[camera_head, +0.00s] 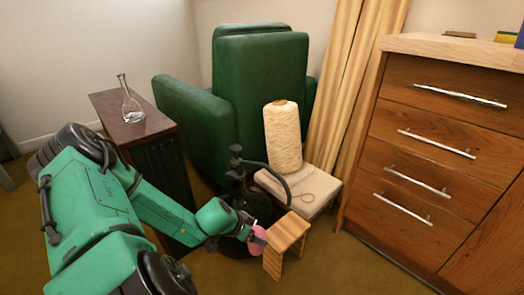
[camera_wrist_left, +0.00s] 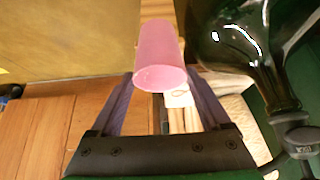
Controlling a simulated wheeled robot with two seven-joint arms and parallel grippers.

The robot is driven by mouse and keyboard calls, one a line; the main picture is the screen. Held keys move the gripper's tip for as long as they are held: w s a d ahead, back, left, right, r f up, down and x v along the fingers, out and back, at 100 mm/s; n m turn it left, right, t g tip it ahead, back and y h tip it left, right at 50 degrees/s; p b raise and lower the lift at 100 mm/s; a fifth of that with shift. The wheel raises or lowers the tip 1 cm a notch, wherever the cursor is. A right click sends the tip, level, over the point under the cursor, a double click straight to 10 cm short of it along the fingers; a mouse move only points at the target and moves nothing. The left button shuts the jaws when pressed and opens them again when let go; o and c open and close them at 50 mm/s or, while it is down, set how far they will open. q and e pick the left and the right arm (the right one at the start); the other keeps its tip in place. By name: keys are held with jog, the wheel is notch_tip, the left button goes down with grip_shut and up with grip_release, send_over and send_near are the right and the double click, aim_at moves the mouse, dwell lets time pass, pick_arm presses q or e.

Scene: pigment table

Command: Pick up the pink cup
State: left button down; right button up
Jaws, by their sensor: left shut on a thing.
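The pink cup (camera_head: 258,239) is at the end of my left arm in the head view, beside the small wooden stool. My left gripper (camera_head: 247,232) is shut on it. In the left wrist view the pink cup (camera_wrist_left: 160,55) lies between the two dark fingers of my left gripper (camera_wrist_left: 163,84), with its round end towards the camera. The head view does not show clearly whether the cup touches the stool. My right gripper is not in view.
The small wooden stool (camera_head: 287,233) stands close by. A large dark green glass bottle (camera_head: 262,208) is right behind the gripper. A low pale table (camera_head: 318,184) bears a cone of yarn (camera_head: 282,135). A dark cabinet (camera_head: 105,104) holds a glass flask (camera_head: 131,105).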

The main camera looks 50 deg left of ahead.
pick_arm(q)
jog(key=shift+s, duration=1.45)
dwell(1.0)
